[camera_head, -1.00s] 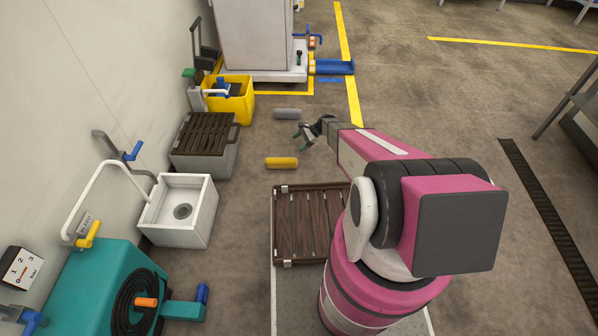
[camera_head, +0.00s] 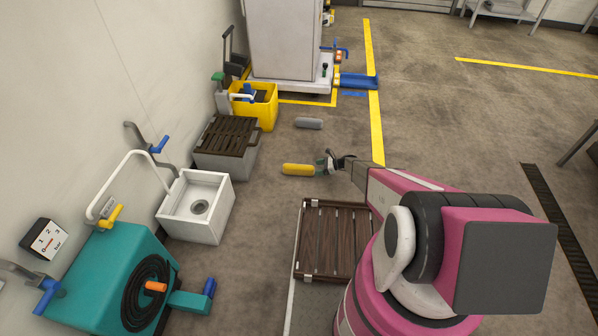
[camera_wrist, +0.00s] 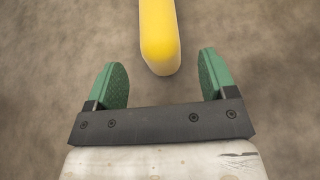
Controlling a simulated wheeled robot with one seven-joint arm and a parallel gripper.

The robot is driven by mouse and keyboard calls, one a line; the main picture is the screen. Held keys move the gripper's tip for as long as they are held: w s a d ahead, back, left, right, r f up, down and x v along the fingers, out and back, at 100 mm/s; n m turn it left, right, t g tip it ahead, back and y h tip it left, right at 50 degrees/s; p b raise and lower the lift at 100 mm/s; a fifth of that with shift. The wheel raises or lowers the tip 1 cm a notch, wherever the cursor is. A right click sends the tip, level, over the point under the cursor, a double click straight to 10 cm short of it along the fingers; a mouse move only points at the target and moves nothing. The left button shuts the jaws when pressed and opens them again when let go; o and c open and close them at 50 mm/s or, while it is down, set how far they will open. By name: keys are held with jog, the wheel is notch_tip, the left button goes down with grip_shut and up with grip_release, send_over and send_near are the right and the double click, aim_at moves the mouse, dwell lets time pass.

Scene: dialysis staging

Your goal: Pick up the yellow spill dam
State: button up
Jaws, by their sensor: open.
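The yellow spill dam (camera_head: 298,169) is a short rounded bar lying on the concrete floor, in front of the grey slatted box. My gripper (camera_head: 326,165) is at its right end in the head view. In the wrist view the yellow dam (camera_wrist: 160,38) points in from the top, its rounded end just beyond the gap between my green fingertips (camera_wrist: 159,75). The fingers are open and nothing is between them; I see no contact with the dam. Its far end is outside the wrist view.
A grey bar (camera_head: 308,123) lies on the floor behind the dam. A yellow bin (camera_head: 268,113), the slatted box (camera_head: 240,160) and a white sink (camera_head: 186,222) line the left wall. A wooden slatted tray (camera_head: 318,268) is in front of me.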

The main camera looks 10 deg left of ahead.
aim_at(311, 169)
jog(key=x, duration=0.5)
jog(key=shift+c, duration=0.3)
jog(key=c, duration=1)
jog(key=shift+r, duration=0.1)
